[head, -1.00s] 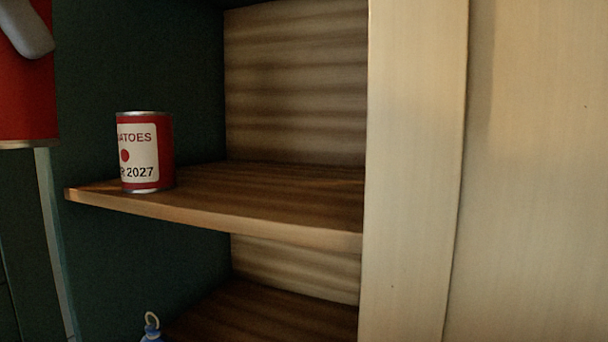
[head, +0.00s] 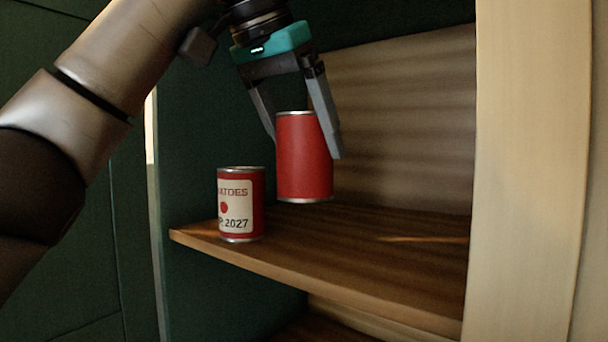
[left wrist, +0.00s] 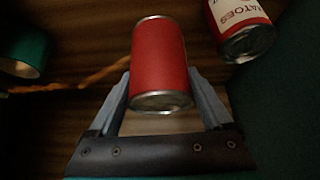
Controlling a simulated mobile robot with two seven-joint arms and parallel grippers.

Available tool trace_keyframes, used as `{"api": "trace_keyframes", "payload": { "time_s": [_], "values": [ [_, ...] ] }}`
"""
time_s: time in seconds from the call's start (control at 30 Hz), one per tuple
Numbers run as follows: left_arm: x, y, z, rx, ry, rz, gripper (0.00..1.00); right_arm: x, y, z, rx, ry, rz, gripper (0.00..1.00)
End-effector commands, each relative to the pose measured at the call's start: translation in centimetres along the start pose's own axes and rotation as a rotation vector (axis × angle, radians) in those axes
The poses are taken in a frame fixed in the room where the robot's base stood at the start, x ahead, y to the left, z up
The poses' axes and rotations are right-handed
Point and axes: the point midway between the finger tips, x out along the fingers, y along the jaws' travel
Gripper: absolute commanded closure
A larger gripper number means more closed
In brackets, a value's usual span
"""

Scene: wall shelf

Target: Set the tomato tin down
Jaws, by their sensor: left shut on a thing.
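My left gripper (head: 305,148) comes down from above and is shut on a plain-sided red tin (head: 303,165), with one finger on each side. The tin is upright, and its base appears a little above the wooden shelf (head: 370,270). In the left wrist view the held tin (left wrist: 158,65) is between the fingers; no label shows on its visible side. A second red tin with a cream tomatoes label (head: 236,208) stands on the shelf near its left front corner, just left of the held tin. It also shows in the left wrist view (left wrist: 243,30). My right gripper is out of view.
A dark green side panel (head: 190,130) closes the left, and a pale upright post (head: 530,170) bounds the right. The shelf right of the held tin looks clear in the head view. A teal round object (left wrist: 22,50) shows in the left wrist view's upper left.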

Motion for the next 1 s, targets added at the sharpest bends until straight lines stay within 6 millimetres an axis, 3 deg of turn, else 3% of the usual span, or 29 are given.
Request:
{"api": "trace_keyframes", "payload": {
  "time_s": [0.1, 0.33, 0.57, 1.0],
  "values": [
    [1.6, -0.2, 1.2, -0.001, 0.001, -0.001, 1.0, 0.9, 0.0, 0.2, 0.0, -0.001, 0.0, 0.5],
    [2.6, -0.2, 1.9, -0.002, 0.001, -0.002, 1.0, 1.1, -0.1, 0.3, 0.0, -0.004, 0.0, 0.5],
    [4.9, -0.2, 3.4, -0.002, 0.001, 0.0, 1.0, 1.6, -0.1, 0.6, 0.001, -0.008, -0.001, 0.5],
    [5.6, -0.1, 3.4, -0.003, 0.003, -0.002, 1.0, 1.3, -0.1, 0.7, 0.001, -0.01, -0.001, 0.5]
  ]
}}
